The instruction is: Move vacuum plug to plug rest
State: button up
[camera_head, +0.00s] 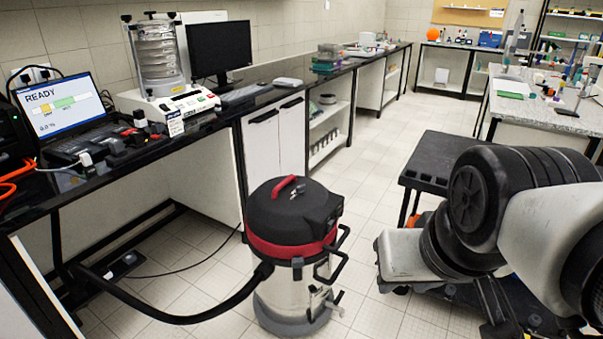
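The vacuum (293,255) is a steel canister with a black and red lid, standing on the floor in the middle. A thin dark cable (190,270) runs over the floor from behind it to a small black box (125,262) under the bench. I cannot make out the vacuum plug at that box. A small white plug-like piece (85,160) with a pale cable lies on the bench; I cannot tell whose it is. I cannot identify the plug rest. My arm fills the right side. Dark finger-like parts of my gripper (496,305) show at the bottom right; their opening is unclear.
The black bench (262,97) holds a laptop (58,104) reading READY, a sieve shaker (160,70) and a monitor (220,50). A thick black hose (215,308) arcs from the vacuum towards the bench. A dark cart (440,155) stands right.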

aim_at(102, 269)
jog(key=u, duration=1.7)
